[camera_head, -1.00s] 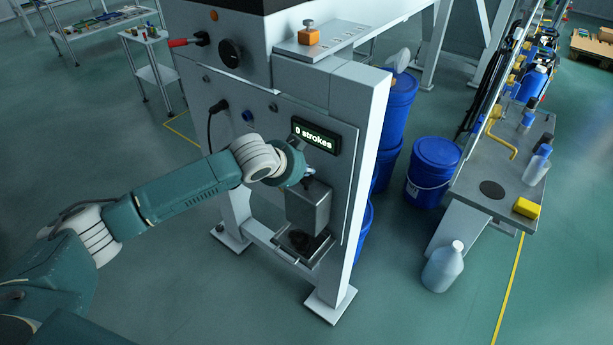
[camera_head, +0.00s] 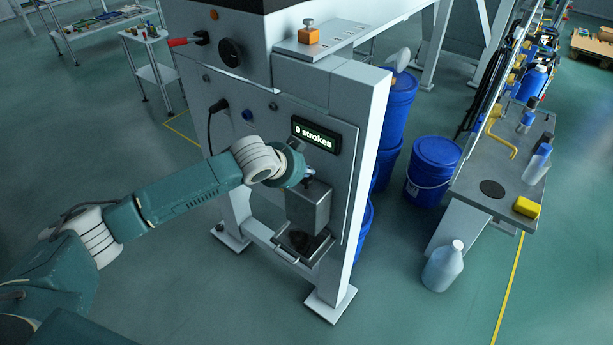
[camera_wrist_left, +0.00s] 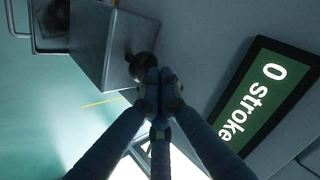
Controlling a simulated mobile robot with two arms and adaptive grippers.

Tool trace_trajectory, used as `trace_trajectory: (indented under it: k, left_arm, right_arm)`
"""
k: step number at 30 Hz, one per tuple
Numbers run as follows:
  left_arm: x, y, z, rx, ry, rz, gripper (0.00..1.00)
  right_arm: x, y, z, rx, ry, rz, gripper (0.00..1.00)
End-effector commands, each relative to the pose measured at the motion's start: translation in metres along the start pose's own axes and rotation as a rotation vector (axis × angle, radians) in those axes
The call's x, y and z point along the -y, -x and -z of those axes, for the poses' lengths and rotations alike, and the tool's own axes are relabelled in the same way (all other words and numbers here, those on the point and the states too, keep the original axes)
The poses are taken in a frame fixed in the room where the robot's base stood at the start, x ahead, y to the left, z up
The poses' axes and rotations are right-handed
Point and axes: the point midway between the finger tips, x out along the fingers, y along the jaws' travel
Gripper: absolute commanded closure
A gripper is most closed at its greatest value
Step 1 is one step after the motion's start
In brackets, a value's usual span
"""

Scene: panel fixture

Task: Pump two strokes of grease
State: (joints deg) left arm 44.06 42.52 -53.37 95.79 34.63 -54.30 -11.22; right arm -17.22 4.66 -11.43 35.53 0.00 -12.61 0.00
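The grey box-shaped grease pump (camera_head: 308,207) is fixed to the front of the white panel fixture. A display (camera_head: 316,134) above it reads "0 strokes". My left gripper (camera_head: 308,176) is at the top of the pump, partly hidden behind its own wrist. In the left wrist view, the fingertips of my left gripper (camera_wrist_left: 160,86) are drawn together with no clear gap. They are right beside a dark round knob (camera_wrist_left: 143,66) on the pump; whether they touch it is hard to tell. My right gripper is not in view.
A small tray (camera_head: 289,254) sits below the pump. A black cable (camera_head: 209,128), a dark dial (camera_head: 230,53) and a red-handled lever (camera_head: 180,42) are on the fixture. Blue buckets (camera_head: 432,165) and a workbench (camera_head: 467,187) stand to the right.

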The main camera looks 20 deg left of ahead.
Motion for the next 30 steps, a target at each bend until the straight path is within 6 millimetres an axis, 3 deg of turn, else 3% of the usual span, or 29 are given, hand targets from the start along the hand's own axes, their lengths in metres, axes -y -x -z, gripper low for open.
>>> trace_trajectory:
  k: [30]
  left_arm:
    - [-0.0090, -0.0096, -0.0078, 0.003, 0.001, -0.005, 1.00]
  right_arm:
    - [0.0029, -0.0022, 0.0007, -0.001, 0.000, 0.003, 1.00]
